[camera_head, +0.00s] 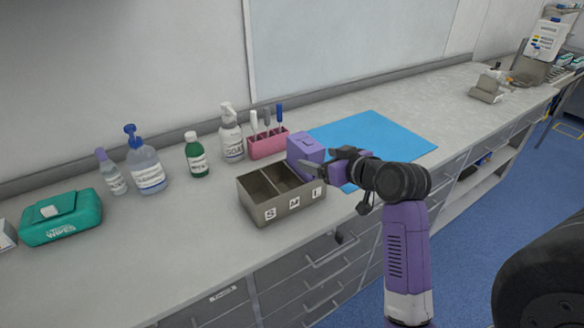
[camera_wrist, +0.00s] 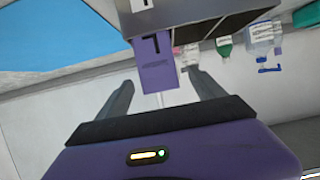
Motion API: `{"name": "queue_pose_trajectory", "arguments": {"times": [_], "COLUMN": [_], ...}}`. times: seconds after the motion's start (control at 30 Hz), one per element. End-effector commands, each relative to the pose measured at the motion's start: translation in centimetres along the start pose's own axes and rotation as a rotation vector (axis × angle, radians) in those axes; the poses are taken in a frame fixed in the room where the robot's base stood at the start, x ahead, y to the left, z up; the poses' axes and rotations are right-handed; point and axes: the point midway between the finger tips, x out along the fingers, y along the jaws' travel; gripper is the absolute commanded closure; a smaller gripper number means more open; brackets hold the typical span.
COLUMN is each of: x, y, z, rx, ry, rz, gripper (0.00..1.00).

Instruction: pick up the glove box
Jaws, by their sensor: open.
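The glove box appears to be the purple box (camera_head: 304,146), upright at the right end of a grey metal organizer (camera_head: 291,207) marked S, M and L. It rises above the rim; its lower part is hidden, so I cannot tell how deep it sits in the L compartment. My gripper (camera_head: 322,163) is just right of the box, reaching toward it from the right. In the wrist view, the purple box (camera_wrist: 156,65) shows ahead, between the directions of my two spread fingers (camera_wrist: 160,83). My gripper is open and holds nothing.
A pink holder (camera_head: 267,145) with pens stands behind the organizer. Several bottles, including a green one (camera_head: 197,158), and a teal wipes pack (camera_head: 61,218) are to the left. A blue mat (camera_head: 385,137) lies behind my gripper. The counter beyond is mostly clear.

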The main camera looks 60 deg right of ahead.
Motion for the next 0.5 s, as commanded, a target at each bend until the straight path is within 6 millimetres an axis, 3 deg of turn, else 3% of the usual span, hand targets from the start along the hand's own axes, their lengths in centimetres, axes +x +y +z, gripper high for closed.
{"name": "queue_pose_trajectory", "arguments": {"times": [0.5], "x": [5.2], "y": [0.3], "z": [-0.8], "rx": [0.001], "ry": [-0.001], "rz": [-0.001], "gripper": [0.22]}}
